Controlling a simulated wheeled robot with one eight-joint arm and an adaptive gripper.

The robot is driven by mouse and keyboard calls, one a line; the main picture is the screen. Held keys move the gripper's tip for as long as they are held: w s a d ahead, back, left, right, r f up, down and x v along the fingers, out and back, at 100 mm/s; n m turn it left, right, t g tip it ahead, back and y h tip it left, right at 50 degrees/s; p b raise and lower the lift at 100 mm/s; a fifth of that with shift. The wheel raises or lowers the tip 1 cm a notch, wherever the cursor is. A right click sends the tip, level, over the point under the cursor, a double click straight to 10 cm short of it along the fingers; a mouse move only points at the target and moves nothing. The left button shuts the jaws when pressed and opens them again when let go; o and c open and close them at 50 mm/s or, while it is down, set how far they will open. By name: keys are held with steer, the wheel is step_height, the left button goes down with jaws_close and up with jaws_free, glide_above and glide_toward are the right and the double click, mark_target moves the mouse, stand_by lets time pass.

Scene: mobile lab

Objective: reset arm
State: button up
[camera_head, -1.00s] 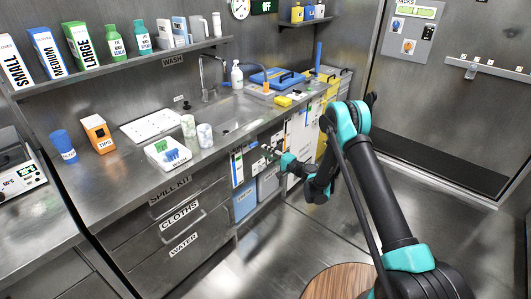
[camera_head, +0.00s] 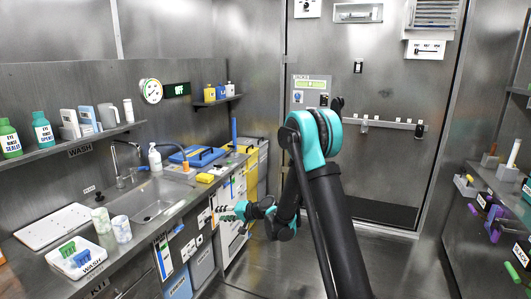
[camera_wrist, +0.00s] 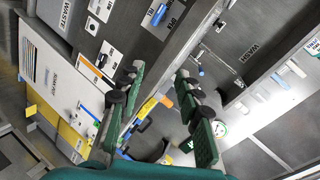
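My arm is folded in front of me, its teal and black elbow high in the middle of the head view. My gripper (camera_head: 224,213) points left, in front of the drawers below the sink counter (camera_head: 190,195). In the wrist view my gripper (camera_wrist: 160,70) shows two green fingers spread apart with nothing between them. The cabinet fronts and the counter edge show behind the fingers, with the picture strongly tilted.
The counter holds a sink (camera_head: 150,200), two cups (camera_head: 121,229), a wash tray (camera_head: 77,260) and a blue case (camera_head: 197,156). A closed door (camera_head: 375,165) stands at the back. A right-hand bench (camera_head: 490,185) holds tools. The floor between is clear.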

steer(key=s+d+n+g+h, duration=0.1)
steer(key=s+d+h, duration=1.1)
steer(key=s+d, duration=2.2)
steer(key=d, duration=0.3)
steer(key=shift+s+d+r+g, duration=0.2)
steer(key=shift+s+d+g, duration=0.1)
steer(key=shift+g, duration=0.1)
steer(key=shift+w, duration=0.1)
